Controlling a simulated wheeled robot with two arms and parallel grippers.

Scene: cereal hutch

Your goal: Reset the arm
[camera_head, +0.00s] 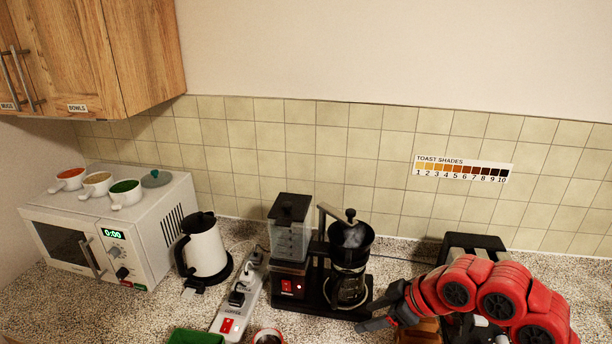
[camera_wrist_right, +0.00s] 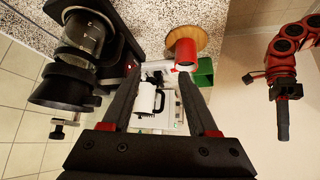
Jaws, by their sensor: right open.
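My right arm, red with dark joints, comes in from the right in the head view. Its gripper (camera_head: 380,308) is in front of and just right of the coffee maker (camera_head: 348,262), above the counter. In the right wrist view the two fingers of the right gripper (camera_wrist_right: 158,82) are spread apart, with nothing held between them. My left arm is not in the head view. In the right wrist view a red arm hangs at the right with its dark left gripper (camera_wrist_right: 283,118) pointing down the picture; its jaws are too small to judge.
A black toaster (camera_head: 472,243) stands behind the right arm. A power strip (camera_head: 238,296), white kettle (camera_head: 205,248) and microwave (camera_head: 150,235) with several small bowls on top stand to the left. A red cup (camera_wrist_right: 186,52) on a round wooden board (camera_wrist_right: 200,35) shows in the wrist view.

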